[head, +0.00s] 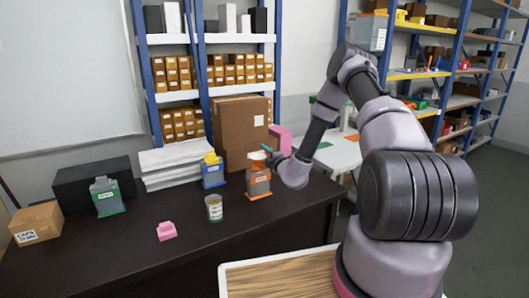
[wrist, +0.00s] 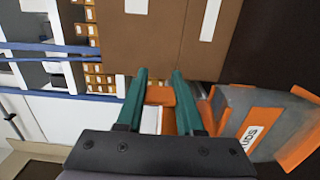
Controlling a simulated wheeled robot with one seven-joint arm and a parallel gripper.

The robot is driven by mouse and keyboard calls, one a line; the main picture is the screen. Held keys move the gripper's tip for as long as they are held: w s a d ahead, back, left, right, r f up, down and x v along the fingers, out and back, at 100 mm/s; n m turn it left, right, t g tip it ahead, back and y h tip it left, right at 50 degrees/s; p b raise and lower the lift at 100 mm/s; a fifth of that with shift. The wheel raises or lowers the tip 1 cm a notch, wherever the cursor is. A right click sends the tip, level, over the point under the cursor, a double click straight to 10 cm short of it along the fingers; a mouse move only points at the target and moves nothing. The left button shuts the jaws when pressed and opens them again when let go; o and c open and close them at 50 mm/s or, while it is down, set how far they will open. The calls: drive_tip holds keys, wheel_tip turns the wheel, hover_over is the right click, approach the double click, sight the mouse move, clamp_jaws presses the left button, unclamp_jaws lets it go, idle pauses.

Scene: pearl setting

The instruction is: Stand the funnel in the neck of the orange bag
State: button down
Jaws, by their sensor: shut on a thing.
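The orange bag (head: 258,183) is a grey bag with an orange label and orange bottom edge, standing upright near the table's back right. Its grey side and orange bands show at the right of the wrist view (wrist: 235,105). My gripper (head: 265,148) is at the top of this bag, with its teal fingers (wrist: 158,72) shut on an orange piece (wrist: 160,95) that looks like the funnel. In the head view, orange shows right at the bag's top (head: 256,158). The fingers hide part of the funnel, and I cannot tell whether its spout is in the neck.
A blue-labelled bag (head: 212,175) with a yellow top and a cup (head: 214,208) stand left of the orange bag. A green-trimmed bag (head: 106,198), pink piece (head: 166,231) and small carton (head: 37,223) are farther left. A large brown carton (head: 240,125) stands behind.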

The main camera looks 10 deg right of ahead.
drive_tip(key=shift+c, duration=2.3)
unclamp_jaws()
drive_tip(key=shift+s, duration=0.1)
